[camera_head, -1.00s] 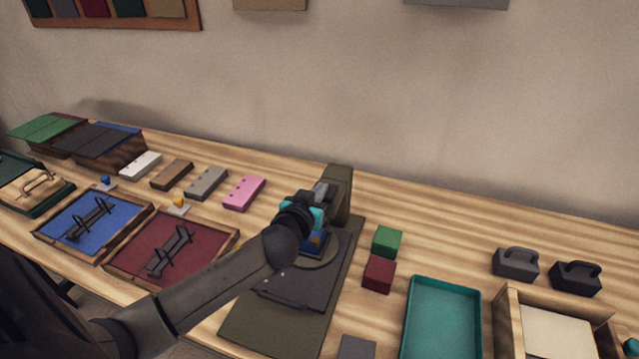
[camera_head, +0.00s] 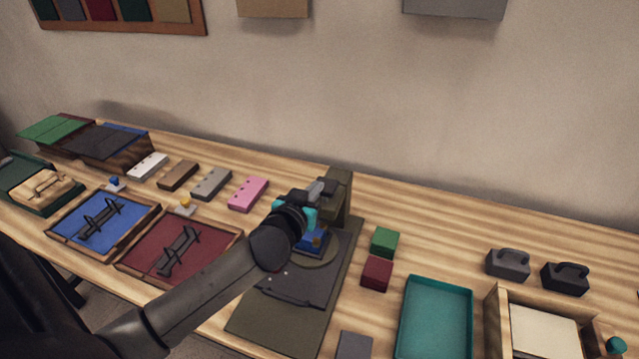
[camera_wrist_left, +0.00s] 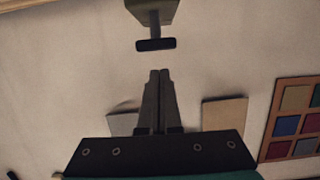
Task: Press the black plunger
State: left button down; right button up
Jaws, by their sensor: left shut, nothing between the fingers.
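The olive press (camera_head: 343,181) stands behind my left gripper, with its upright post on a long olive base (camera_head: 250,322). In the left wrist view the black plunger (camera_wrist_left: 155,44) is a flat black bar on a thin stem below an olive block (camera_wrist_left: 152,10). My left gripper (camera_head: 320,189) is beside the top of the press. Its fingers (camera_wrist_left: 159,74) are shut, empty and pointed towards the plunger, with a gap between them in the wrist view. The gripper partly hides the press head. A blue piece (camera_head: 314,238) sits on the round plate below. My right gripper is not in view.
Green (camera_head: 384,241) and dark red (camera_head: 377,273) blocks stand right of the press. A teal tray (camera_head: 436,318) and a wooden box (camera_head: 492,325) are further right. A pink block (camera_head: 248,193) and a dark red tray (camera_head: 200,240) lie to the left.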

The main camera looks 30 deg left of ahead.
pick_arm(q)
jog(key=v, duration=0.6)
dwell(0.7)
